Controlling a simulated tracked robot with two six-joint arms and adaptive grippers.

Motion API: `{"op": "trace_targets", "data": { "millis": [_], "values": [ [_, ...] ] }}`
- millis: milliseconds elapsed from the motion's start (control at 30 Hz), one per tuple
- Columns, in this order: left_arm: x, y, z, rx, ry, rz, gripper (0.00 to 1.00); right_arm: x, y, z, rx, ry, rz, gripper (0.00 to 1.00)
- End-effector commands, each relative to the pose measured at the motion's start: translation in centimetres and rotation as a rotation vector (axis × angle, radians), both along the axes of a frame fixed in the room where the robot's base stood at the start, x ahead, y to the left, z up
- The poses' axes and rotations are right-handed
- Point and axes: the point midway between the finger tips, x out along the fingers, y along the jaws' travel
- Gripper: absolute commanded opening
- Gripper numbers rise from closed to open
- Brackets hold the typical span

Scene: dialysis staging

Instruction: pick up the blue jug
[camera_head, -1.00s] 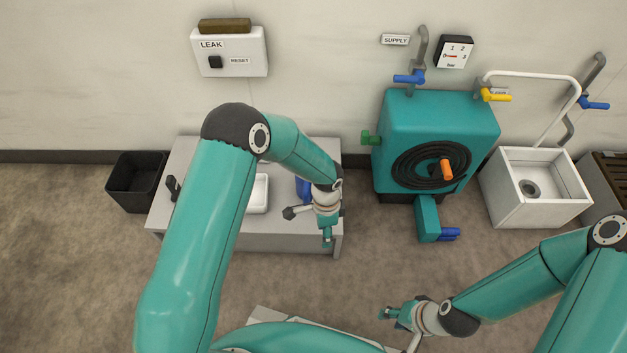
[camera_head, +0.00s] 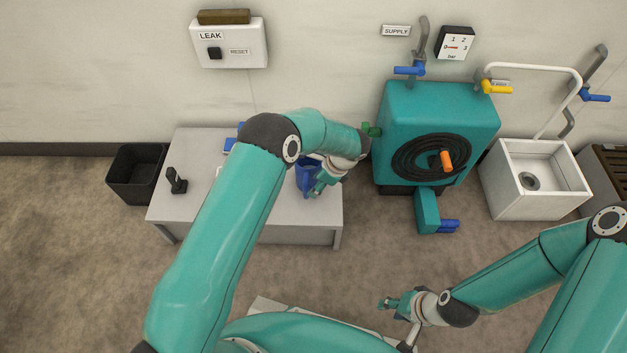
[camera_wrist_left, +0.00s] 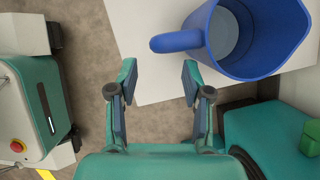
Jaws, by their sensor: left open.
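The blue jug (camera_head: 306,178) stands on the right part of the grey table, partly hidden by my left gripper in the head view. In the left wrist view the jug (camera_wrist_left: 247,38) is seen from above, open at the top, with its handle (camera_wrist_left: 176,41) pointing left. My left gripper (camera_wrist_left: 157,75) is open and empty, its fingertips just short of the handle and apart from it. In the head view my left gripper (camera_head: 318,188) is beside the jug. My right gripper (camera_head: 388,303) is low at the front, away from the table; its jaws are too small to judge.
The grey table (camera_head: 190,207) also bears a black upright item (camera_head: 175,180). A black bin (camera_head: 137,175) stands left of it. The teal machine (camera_head: 438,110) with a coiled hose stands close on the right. A white sink box (camera_head: 535,180) is further right.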

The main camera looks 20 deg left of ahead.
Motion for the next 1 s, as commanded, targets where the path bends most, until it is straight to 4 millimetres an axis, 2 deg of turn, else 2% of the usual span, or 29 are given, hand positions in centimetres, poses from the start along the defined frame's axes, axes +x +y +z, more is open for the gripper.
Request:
{"op": "trace_targets", "data": {
  "millis": [267, 500, 600, 867, 1000],
  "values": [
    [0.0, 0.6, -1.6, -0.001, -0.001, 0.001, 0.50, 0.0, 0.0, -0.5, 0.000, 0.000, 0.000, 0.40],
    [0.0, 1.9, -4.9, -0.002, 0.000, 0.001, 0.50, 0.0, 0.0, -1.6, 0.000, 0.000, 0.000, 0.40],
    [0.0, 2.3, -5.8, -0.001, -0.001, 0.000, 0.50, 0.0, 0.0, -1.8, 0.000, 0.000, 0.000, 0.40],
    [0.1, 2.3, -5.8, -0.002, -0.002, -0.002, 0.50, 0.0, 0.0, -1.8, 0.000, 0.000, 0.000, 0.40],
    [0.1, 2.3, -5.8, -0.002, -0.002, -0.002, 0.26, 0.0, 0.0, -1.8, 0.000, 0.000, 0.000, 0.40]
  ]
}}
